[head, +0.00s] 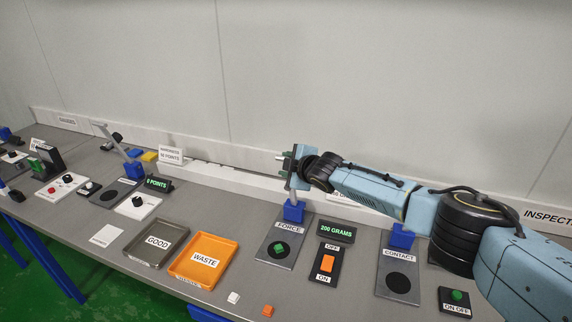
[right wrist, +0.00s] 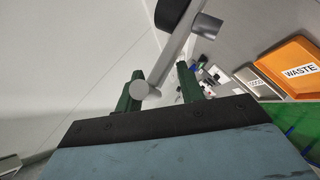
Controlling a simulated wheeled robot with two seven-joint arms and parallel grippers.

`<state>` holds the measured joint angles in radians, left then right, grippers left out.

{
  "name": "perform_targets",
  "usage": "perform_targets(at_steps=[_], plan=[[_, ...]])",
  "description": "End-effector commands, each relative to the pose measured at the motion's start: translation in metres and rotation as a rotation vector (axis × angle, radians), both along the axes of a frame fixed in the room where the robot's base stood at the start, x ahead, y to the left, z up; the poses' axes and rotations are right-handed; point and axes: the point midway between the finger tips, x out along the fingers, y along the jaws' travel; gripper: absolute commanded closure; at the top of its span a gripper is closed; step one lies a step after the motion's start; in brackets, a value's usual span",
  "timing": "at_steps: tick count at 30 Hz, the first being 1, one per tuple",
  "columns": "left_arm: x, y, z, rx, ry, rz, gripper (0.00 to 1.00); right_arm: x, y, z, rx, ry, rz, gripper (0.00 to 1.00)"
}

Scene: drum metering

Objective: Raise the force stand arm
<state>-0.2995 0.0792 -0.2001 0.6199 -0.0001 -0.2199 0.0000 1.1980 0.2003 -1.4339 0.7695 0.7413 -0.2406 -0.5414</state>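The force stand (head: 272,255) is a grey plate labelled FORCE, with a blue block (head: 293,211) at its back and a green piece on a dark round pad. Its grey arm (head: 291,185) rises steeply from the block to my right gripper (head: 289,163). In the right wrist view the grey arm (right wrist: 172,58), with a round end, lies between the green fingers of my right gripper (right wrist: 160,90). The fingers are apart, with a gap visible on the right side of the arm. Whether the left finger touches it is unclear. My left gripper is not in view.
A 200 GRAMS display (head: 336,231) and an orange rocker switch (head: 327,264) stand right of the force stand. The contact stand (head: 397,283) is further right, under my right arm. An orange WASTE tray (head: 231,250) and a GOOD tray (head: 181,236) lie left.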

Motion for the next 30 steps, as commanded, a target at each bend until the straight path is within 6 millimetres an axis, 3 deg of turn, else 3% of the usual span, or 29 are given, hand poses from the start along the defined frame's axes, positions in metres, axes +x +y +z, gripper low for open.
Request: perform_targets(at_steps=[11, 30], plan=[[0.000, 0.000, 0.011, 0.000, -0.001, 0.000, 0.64, -0.016, -0.004, 0.006, 0.006, 0.009, 0.005, 0.63], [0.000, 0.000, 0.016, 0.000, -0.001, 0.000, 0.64, -0.078, -0.038, 0.039, 0.003, 0.000, 0.001, 0.63]])
